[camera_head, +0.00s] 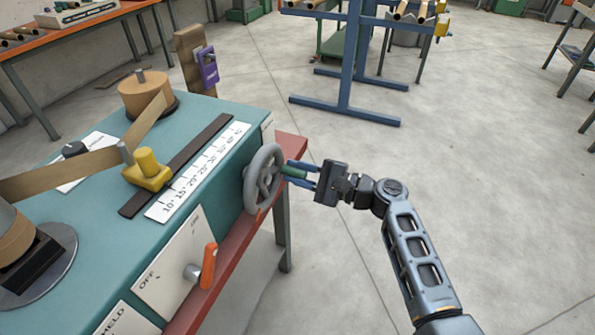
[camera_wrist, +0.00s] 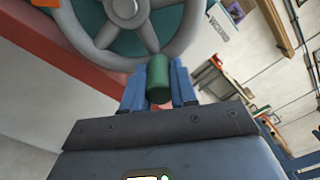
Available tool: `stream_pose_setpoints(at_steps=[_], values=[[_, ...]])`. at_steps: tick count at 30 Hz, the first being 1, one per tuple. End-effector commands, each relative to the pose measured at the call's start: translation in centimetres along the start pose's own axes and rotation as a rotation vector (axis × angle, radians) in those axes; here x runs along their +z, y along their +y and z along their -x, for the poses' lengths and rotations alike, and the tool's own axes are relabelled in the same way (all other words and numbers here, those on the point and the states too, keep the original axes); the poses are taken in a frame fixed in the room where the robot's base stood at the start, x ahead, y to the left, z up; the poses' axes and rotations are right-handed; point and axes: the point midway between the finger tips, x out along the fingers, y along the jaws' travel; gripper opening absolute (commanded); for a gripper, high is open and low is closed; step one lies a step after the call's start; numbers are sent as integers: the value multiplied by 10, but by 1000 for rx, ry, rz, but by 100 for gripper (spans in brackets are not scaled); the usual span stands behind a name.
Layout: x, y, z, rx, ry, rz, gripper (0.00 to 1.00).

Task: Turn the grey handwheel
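The grey handwheel (camera_head: 263,178) is mounted on the right side of the teal machine. It has spokes and a green handle (camera_head: 293,171) that sticks out toward the right. My gripper (camera_head: 297,173) is at this handle, with its blue fingers on either side of it. In the wrist view the handwheel (camera_wrist: 138,28) fills the top, and the green handle (camera_wrist: 158,80) stands between the two fingers (camera_wrist: 159,82). The fingers look closed against the handle. The handle's base at the rim is partly hidden.
A red ledge (camera_head: 235,250) runs below the wheel. The floor (camera_head: 470,150) at right is clear.

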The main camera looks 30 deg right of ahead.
Motion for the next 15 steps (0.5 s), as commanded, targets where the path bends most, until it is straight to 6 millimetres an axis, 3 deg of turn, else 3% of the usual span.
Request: stream_pose_setpoints(at_steps=[7, 15], values=[[0, 0, 0, 0, 1, 0, 51], [0, 0, 2, 0, 0, 0, 52]])
